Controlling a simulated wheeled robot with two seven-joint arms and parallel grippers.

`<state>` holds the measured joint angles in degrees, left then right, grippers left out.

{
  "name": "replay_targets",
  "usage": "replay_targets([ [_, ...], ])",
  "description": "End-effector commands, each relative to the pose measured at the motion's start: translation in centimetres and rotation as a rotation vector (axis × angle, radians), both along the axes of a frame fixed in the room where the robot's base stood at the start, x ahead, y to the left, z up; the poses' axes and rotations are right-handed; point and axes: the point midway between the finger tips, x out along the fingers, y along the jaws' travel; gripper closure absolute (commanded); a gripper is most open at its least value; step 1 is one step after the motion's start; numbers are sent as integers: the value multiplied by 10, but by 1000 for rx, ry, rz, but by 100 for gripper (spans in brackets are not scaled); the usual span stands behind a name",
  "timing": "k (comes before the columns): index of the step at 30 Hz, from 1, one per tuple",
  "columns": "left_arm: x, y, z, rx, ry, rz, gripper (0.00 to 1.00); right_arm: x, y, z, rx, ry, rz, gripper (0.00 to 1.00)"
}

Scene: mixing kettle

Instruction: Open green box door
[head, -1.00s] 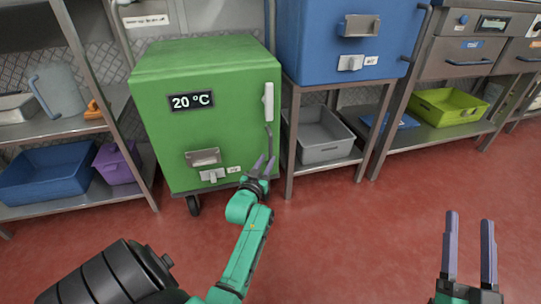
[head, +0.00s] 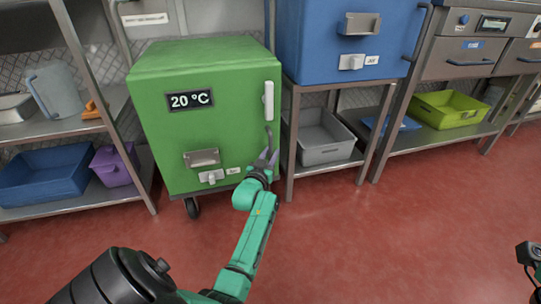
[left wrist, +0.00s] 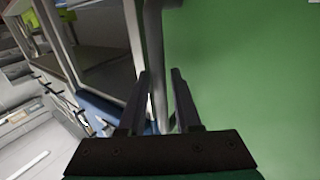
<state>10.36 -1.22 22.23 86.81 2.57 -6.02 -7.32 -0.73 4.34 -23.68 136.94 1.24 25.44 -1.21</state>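The green box (head: 205,125) stands upright on a wheeled base, its front door shut. A 20 °C display (head: 190,101) is on the door. A white latch-like piece (head: 268,100) sits high on its right edge, with a grey bar handle (head: 269,137) below it. My left gripper (head: 267,157) is at the lower end of this handle. In the left wrist view my left gripper (left wrist: 158,100) has its fingers apart, with the grey handle (left wrist: 156,60) between them. I see no firm grip. My right gripper's fingers are out of view; a dark part of my right arm shows at the right edge.
A metal stand with a blue box (head: 345,20) and a grey bin (head: 322,138) is close on the right. A shelf with a blue bin (head: 45,175) and a purple bin (head: 115,165) is on the left. The red floor (head: 370,235) in front is clear.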

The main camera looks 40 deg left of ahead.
Motion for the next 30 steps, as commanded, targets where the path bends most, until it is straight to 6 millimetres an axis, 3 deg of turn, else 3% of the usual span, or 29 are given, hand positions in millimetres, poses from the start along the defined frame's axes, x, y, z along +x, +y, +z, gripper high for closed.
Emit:
replay_targets([
  [5,0,0,0,0,0,0,68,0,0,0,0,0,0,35],
  [7,0,0,0,0,0,0,95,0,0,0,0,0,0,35],
  [8,0,0,0,0,0,0,100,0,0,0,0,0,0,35],
  [30,0,0,0,0,0,0,100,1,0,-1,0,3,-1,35],
])
